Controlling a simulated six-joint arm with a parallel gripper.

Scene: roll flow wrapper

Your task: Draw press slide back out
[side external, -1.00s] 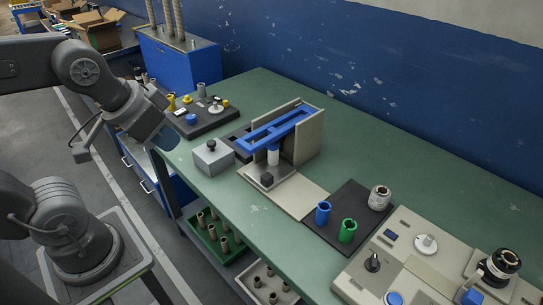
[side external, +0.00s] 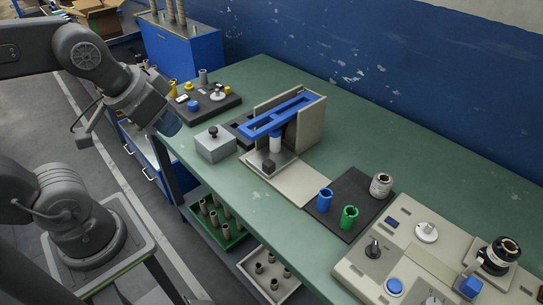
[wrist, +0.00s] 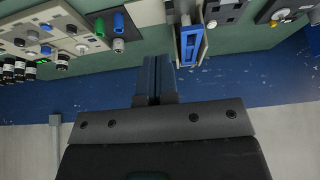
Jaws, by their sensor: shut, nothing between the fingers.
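The press (side external: 308,130) stands on the green bench, with beige side walls and a blue slotted frame (side external: 282,114) across its top. A white cylinder (side external: 276,144) stands under the frame. A black block (side external: 268,166) sits on the beige base plate (side external: 303,187) in front. I cannot tell which part is the slide. My gripper (side external: 172,125) hangs at the bench's left edge, left of the press and apart from it. In the wrist view my gripper (wrist: 154,60) is shut and empty, and the blue frame (wrist: 190,45) shows to its right.
A grey box with a black knob (side external: 214,148) stands between my gripper and the press. A dark pad (side external: 345,228) holds blue and green cups and a metal cylinder. A control panel (side external: 425,255) is at lower right. The bench behind the pad is clear.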

